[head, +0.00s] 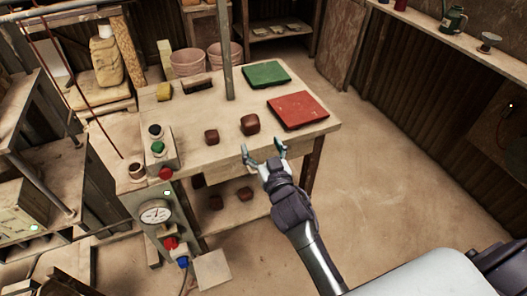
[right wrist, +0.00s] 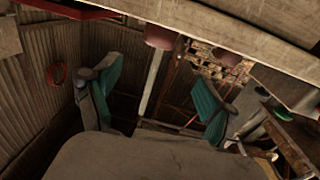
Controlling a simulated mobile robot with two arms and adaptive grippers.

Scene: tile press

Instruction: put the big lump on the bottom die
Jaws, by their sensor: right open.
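The big lump (head: 250,124), a reddish-brown block, sits on the table near its front edge; it also shows in the right wrist view (right wrist: 160,37). A smaller brown lump (head: 211,136) sits to its left. My right gripper (head: 264,149) is open and empty at the table's front edge, just in front of and below the big lump, not touching it. In the right wrist view its teal fingers (right wrist: 152,98) are spread wide, with the table edge above them. I cannot make out a bottom die. My left gripper is not in view.
A red board (head: 297,110) and a green board (head: 266,74) lie on the table's right part. A vertical post (head: 228,50) rises behind the lumps. A control box with buttons (head: 160,148) stands at the left. More lumps (head: 244,193) lie on the lower shelf. Floor at right is clear.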

